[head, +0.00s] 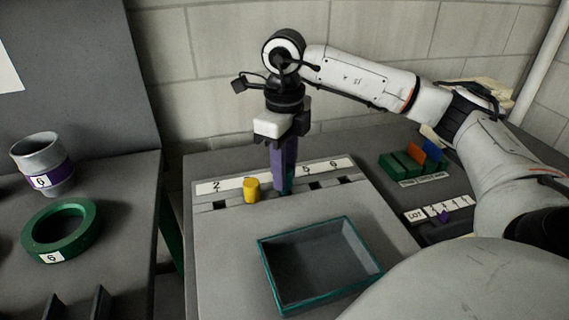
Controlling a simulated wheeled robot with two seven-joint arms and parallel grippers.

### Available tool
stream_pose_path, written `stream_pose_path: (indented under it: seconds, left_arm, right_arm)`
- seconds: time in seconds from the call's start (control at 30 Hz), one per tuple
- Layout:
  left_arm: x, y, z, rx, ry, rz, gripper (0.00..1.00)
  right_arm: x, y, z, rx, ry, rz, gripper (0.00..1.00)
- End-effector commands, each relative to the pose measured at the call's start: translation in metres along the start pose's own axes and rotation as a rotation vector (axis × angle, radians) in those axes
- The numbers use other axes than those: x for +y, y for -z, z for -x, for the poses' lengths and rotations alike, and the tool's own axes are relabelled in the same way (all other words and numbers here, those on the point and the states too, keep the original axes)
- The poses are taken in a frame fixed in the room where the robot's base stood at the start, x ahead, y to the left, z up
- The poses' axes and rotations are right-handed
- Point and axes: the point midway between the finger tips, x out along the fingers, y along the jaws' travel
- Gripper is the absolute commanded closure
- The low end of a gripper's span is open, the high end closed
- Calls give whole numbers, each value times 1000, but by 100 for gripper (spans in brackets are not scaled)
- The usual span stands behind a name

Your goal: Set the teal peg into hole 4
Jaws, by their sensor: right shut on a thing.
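The teal peg (290,180) is upright at the numbered strip, partly hidden by the purple fingers of my right gripper (284,185). The gripper points straight down and is shut on the peg. The label strip (236,182) shows 2, 5 and 6; the labels between 2 and 5 are hidden. The peg's lower end is at the row of holes, left of the hole below 5 (312,187). Hole 4 is hidden behind the fingers, and I cannot tell whether the peg is in it. My left gripper is out of view.
A yellow peg (251,190) stands just left of the gripper. An open teal-rimmed tray (265,270) lies in front. A green ring (88,218) lies on the left table.

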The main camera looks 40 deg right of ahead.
Motion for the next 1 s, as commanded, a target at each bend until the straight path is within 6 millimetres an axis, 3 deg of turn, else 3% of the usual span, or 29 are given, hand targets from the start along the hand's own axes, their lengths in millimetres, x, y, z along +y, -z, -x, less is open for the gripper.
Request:
stream_pose_path:
  seconds: [0.6, 0.63, 0.73, 1.0]
  left_arm:
    - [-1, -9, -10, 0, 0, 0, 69]
    - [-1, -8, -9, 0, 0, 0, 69]
    - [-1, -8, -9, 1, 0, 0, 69]
    - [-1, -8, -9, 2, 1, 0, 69]
  right_arm:
    - [0, 0, -19, 0, 0, 0, 97]
    - [0, 0, -18, 0, 0, 0, 71]
    - [0, 0, -18, 0, 0, 0, 54]
    - [0, 0, -18, 1, 0, 0, 53]
